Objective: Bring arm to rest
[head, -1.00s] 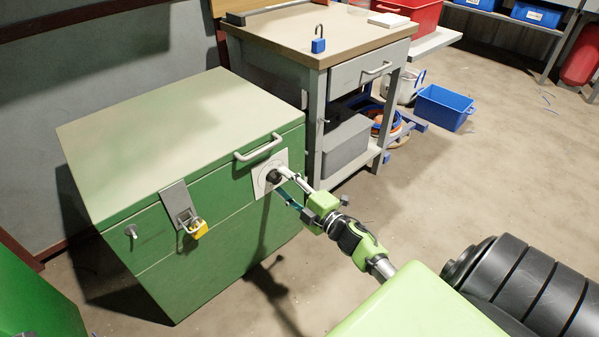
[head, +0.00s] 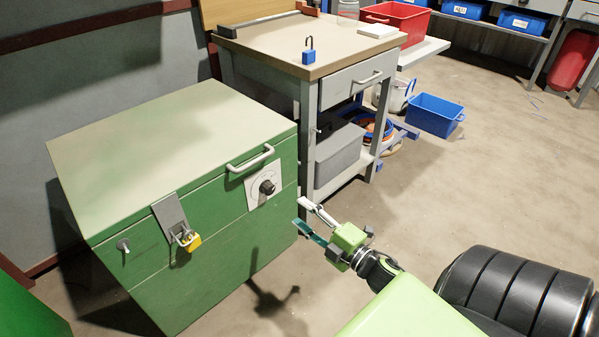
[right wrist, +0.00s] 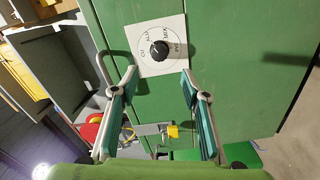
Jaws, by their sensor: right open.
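My right gripper (head: 301,213) is open and empty, to the right of the green chest (head: 215,255) and apart from it. In the right wrist view its two fingers (right wrist: 158,76) point toward a white dial plate (right wrist: 178,62) with a black knob (right wrist: 159,50). The knob also shows in the head view (head: 267,187) on the chest's front, with nothing touching it. The plate carries lettering around the knob; I cannot read it all or tell the knob's exact setting. My left gripper is not in view.
The chest has a hasp with a yellow padlock (head: 191,241). A blue crate (head: 434,115) stands on the floor. The floor to the right is mostly clear.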

